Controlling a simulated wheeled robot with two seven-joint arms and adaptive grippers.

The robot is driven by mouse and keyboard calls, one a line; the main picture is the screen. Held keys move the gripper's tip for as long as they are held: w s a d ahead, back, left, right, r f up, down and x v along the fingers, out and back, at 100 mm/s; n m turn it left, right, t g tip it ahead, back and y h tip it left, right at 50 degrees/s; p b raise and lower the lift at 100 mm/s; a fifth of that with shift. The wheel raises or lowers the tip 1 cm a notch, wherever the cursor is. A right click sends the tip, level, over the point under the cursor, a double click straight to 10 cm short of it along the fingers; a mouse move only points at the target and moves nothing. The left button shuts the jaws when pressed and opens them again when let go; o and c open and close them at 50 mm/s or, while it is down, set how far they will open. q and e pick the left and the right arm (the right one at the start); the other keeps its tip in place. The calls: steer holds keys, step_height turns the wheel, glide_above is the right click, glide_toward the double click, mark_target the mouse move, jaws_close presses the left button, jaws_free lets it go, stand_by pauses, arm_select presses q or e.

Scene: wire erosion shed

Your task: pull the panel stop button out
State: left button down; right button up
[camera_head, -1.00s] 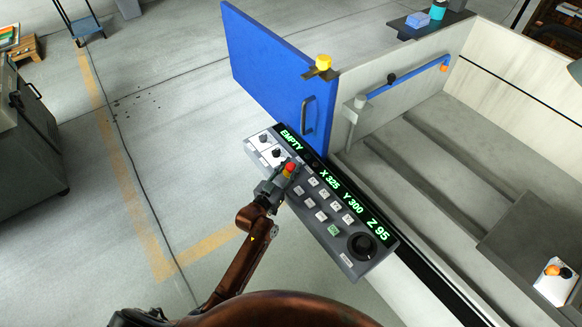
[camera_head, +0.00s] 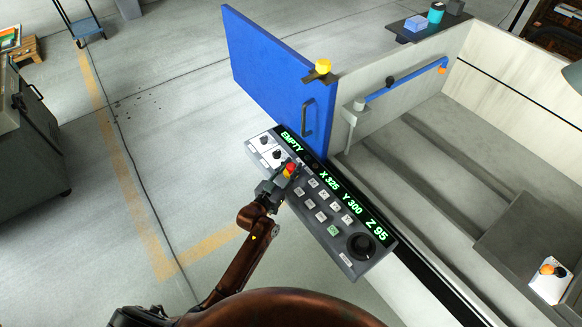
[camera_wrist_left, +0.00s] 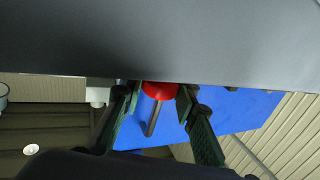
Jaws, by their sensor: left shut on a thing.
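The panel stop button (camera_head: 291,168) is a small red knob with a yellow base on the grey control panel (camera_head: 312,231), left of the rows of keys. My left gripper (camera_head: 287,173) is at the button, shut on it. In the left wrist view the red button (camera_wrist_left: 159,91) sits between the two dark green fingers of the left gripper (camera_wrist_left: 157,100), partly hidden by the grey edge above. The panel display reads EMPTY, X 325, Y 300, Z 95. My right gripper is not seen.
A grey tank with steps (camera_head: 418,180) lies to the right. A black dial (camera_head: 361,246) is at the panel's near end. Open floor (camera_head: 150,190) is to the left.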

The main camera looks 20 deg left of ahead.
arm_select(q)
steer(key=shift+r, duration=0.3)
steer(key=c, duration=1.8)
jaws_free()
steer(key=shift+o, duration=1.4)
steer(key=v, duration=1.2)
